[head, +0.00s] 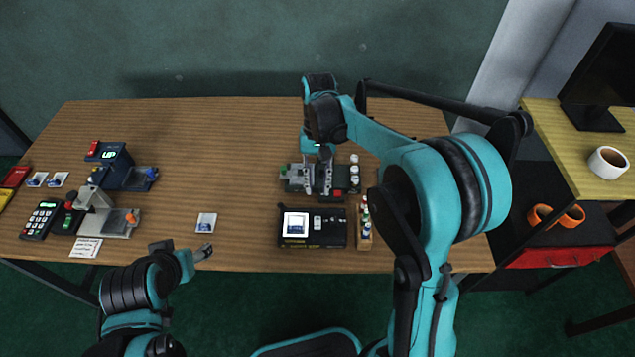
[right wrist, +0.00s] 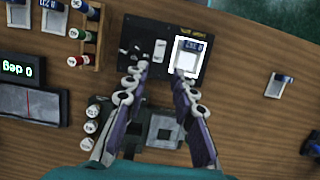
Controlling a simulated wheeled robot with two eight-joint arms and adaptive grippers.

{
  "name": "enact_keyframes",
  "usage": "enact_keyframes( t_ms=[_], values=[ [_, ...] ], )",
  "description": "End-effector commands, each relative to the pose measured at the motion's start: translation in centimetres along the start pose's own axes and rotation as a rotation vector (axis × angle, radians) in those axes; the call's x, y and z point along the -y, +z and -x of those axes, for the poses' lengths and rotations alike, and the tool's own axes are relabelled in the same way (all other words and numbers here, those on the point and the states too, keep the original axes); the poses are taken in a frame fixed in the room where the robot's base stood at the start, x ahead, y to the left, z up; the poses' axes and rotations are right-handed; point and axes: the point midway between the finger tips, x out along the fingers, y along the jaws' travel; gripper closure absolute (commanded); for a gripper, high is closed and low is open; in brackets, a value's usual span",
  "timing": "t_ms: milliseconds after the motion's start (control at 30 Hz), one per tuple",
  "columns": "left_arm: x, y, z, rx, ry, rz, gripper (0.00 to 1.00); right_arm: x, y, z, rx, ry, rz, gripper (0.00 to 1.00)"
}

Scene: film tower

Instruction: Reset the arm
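My right arm reaches over the wooden table. Its gripper (head: 318,178) points down over a grey-green device (head: 296,183) with a red button near the table's middle. In the right wrist view, the right gripper (right wrist: 160,75) has its two fingers apart with nothing between them. Below them lie the device (right wrist: 160,132) and a black box with a white-framed panel (right wrist: 187,58). My left gripper (head: 203,253) is at the table's front edge, apart from the small white-and-blue card (head: 206,222). Its finger opening is too small to make out.
A wooden rack of small bottles (head: 365,232) stands right of the black box (head: 312,241). White-capped bottles (head: 354,169) stand beside the device. A blue machine (head: 118,165), a grey machine (head: 108,219) and a keypad (head: 40,219) are at the left. The table's back middle is clear.

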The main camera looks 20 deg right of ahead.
Motion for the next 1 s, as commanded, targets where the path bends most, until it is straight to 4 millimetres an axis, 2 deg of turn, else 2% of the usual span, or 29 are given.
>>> enact_keyframes(
  t_ms=[300, 433, 733, 1000],
  values=[
    [0.0, 0.0, 0.0, 0.000, 0.000, 0.000, 0.39, 0.0, 0.1, 0.0, -0.002, -0.001, 0.001, 0.74],
    [0.0, 0.0, 0.0, 0.000, 0.000, 0.000, 0.39, -0.4, 1.0, 0.6, -0.045, -0.011, 0.013, 0.74],
    [0.0, 0.0, 0.0, 0.000, 0.000, 0.000, 0.39, -3.2, 6.5, 2.6, -0.363, -0.059, 0.113, 0.74],
    [0.0, 0.0, 0.0, 0.000, 0.000, 0.000, 0.39, -5.9, 10.8, 1.8, -0.685, -0.066, 0.216, 0.74]
  ],
)
